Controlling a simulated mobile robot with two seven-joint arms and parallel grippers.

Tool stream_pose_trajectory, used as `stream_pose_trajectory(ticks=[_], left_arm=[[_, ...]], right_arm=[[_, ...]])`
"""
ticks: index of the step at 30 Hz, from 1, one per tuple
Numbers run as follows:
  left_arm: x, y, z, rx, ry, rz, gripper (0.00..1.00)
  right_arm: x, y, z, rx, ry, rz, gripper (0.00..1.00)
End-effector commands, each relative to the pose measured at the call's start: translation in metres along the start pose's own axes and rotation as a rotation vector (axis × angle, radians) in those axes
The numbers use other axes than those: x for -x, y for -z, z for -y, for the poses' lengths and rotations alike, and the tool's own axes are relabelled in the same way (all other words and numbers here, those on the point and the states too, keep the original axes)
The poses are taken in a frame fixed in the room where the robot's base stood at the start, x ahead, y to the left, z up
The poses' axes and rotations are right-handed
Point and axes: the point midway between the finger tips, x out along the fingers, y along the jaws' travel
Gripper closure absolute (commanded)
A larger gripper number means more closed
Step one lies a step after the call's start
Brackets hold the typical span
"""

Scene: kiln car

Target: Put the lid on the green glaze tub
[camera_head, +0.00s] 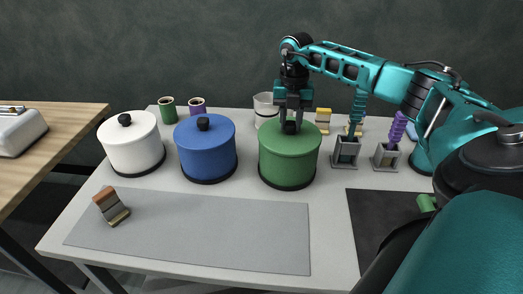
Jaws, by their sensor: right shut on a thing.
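The green glaze tub (287,169) stands upright near the middle of the white table, with a dark band at its base. Its green lid (307,137) is on top of the tub, level, and I see no gap between them. My right gripper (290,122) comes down from above and is shut on the lid's black knob. The fingers hide part of the knob. My left gripper is not in view.
A blue tub (206,152) and a white tub (134,147), both lidded, stand to the left. A white pot (265,107) is behind the green tub. Grey holders (345,152) stand to its right. A grey mat (200,232) lies in front, mostly bare.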

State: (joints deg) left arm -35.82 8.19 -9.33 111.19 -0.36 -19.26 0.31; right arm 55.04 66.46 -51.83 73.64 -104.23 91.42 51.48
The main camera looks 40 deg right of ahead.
Motion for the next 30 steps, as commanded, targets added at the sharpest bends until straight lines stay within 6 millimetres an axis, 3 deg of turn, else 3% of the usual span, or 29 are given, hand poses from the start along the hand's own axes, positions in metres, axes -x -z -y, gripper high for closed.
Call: stream_pose_trajectory(ticks=[10, 11, 18, 20, 30], left_arm=[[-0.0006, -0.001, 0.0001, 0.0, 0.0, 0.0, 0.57], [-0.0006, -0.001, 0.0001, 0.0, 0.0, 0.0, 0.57], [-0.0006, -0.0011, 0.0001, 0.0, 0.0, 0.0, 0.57], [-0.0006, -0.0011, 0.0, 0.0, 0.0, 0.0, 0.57], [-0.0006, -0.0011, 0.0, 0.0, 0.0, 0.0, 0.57]], right_arm=[[-0.0029, -0.0001, -0.0001, 0.0, 0.0, 0.0, 1.0], [-0.0028, -0.0001, -0.0001, 0.0, 0.0, 0.0, 0.68], [-0.0028, -0.0001, 0.0, 0.0, 0.0, 0.0, 0.45], [-0.0028, -0.0001, 0.0, 0.0, 0.0, 0.0, 0.39], [-0.0032, 0.0, 0.0002, 0.0, 0.001, 0.0, 0.39]])
